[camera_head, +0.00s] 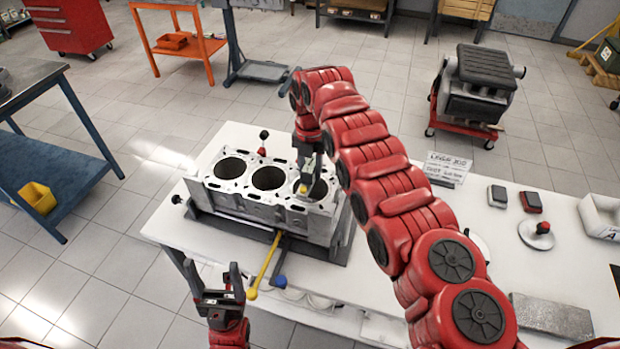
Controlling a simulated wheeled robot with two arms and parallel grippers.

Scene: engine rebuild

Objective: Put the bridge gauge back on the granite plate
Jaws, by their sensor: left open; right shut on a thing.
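My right arm arches over the white bench, and my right gripper (307,160) points down over the rightmost bore of the grey engine block (262,205). It is shut on a small grey and yellow thing (325,199), which looks like the bridge gauge; the fingers partly hide it. I cannot tell whether it touches the block's top. The granite plate (553,316), a grey speckled slab, lies at the bench's front right, far from that gripper. My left gripper (213,270) is open and empty, in front of the block and left of the yellow-handled bar.
On the bench's right are a sign (447,167), two small boxes (497,196) (531,202), a disc with a red knob (537,234) and a white bin (602,214). A yellow-handled bar (266,262) juts out before the block. Bare bench surrounds the boxes.

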